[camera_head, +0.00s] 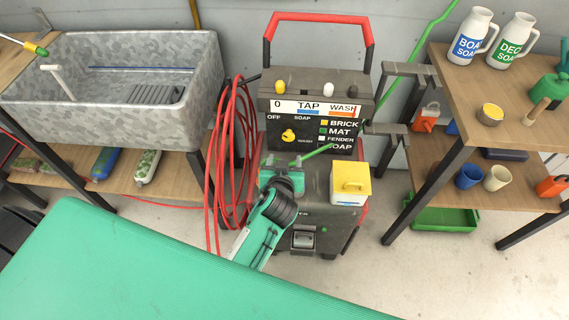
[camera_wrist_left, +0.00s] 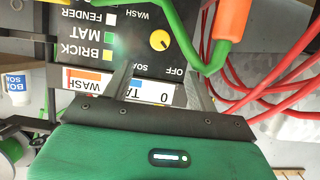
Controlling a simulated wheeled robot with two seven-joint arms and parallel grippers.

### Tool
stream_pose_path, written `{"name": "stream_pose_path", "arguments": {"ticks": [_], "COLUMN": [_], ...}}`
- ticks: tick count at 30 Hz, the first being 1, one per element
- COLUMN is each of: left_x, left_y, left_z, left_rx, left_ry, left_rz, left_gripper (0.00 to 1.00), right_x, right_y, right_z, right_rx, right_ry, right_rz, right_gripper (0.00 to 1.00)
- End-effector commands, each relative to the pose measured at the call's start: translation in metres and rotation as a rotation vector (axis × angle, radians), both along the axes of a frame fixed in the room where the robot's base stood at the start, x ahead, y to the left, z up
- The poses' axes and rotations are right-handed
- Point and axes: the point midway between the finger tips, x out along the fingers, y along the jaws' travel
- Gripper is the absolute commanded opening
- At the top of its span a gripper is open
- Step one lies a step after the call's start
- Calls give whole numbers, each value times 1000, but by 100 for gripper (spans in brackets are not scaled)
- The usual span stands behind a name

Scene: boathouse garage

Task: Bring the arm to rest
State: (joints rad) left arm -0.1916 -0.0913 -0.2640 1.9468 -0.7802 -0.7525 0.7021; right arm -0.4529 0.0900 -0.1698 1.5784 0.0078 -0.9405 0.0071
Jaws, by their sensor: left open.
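My left arm (camera_head: 262,228) reaches up from the lower middle of the head view, over the far edge of the green surface. Its left gripper (camera_head: 284,163) is in front of the washing machine's control panel (camera_head: 318,122). In the left wrist view the two dark fingers (camera_wrist_left: 158,72) stand apart with nothing held between them. The panel's labels and yellow knob (camera_wrist_left: 160,40) show beyond them, upside down. Whether the fingertips touch the panel cannot be told. My right gripper is not in view.
A green surface (camera_head: 110,255) fills the lower left. Red hose (camera_head: 228,160) hangs beside the machine; a green hose with an orange grip (camera_wrist_left: 232,22) passes near the fingers. A yellow-lidded box (camera_head: 349,185) sits right, a wooden shelf (camera_head: 455,85) farther right, a metal sink (camera_head: 110,95) left.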

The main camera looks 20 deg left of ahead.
Motion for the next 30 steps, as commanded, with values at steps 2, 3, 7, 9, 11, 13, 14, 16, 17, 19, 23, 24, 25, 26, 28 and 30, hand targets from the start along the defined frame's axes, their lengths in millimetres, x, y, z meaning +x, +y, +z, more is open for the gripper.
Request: {"name": "stream_pose_path", "arguments": {"ticks": [2, 3, 7, 9, 11, 13, 14, 16, 17, 19, 23, 24, 25, 26, 28, 30], "left_x": [0, 0, 0, 0, 0, 0, -1, -5, -8, -21, -63, -79, -92, -104, -131, -153], "left_y": [0, 0, 0, 0, 0, 0, 0, 4, 6, 16, 40, 46, 50, 53, 59, 62], "left_z": [0, 0, 0, 0, 0, 0, 0, -2, -4, -9, -22, -26, -29, -31, -34, -35], "left_rx": [0, 0, 0, 0, 0, 0, 0, 1, 1, 3, 4, 5, 4, 4, 3, 3], "left_ry": [0, 0, 0, 0, 0, 0, 2, 18, 29, 78, 234, 291, 336, 380, 474, 548], "left_rz": [0, 0, 0, 0, 0, 0, 1, 4, 7, 17, 20, 11, 1, -10, -46, -87], "left_gripper": [59, 59, 59, 59, 59, 59, 59, 59, 59, 59, 59, 59, 59, 59, 59, 59], "right_x": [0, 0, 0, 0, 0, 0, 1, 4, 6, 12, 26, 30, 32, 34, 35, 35], "right_y": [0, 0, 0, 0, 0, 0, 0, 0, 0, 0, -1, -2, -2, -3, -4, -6], "right_z": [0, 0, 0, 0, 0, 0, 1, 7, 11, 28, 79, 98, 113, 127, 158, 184], "right_rx": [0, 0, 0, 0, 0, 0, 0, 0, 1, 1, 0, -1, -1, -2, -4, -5], "right_ry": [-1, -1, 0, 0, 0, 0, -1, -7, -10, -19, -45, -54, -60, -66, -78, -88], "right_rz": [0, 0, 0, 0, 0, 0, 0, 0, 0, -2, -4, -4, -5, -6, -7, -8], "right_gripper": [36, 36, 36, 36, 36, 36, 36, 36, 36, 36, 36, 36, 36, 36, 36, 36]}}
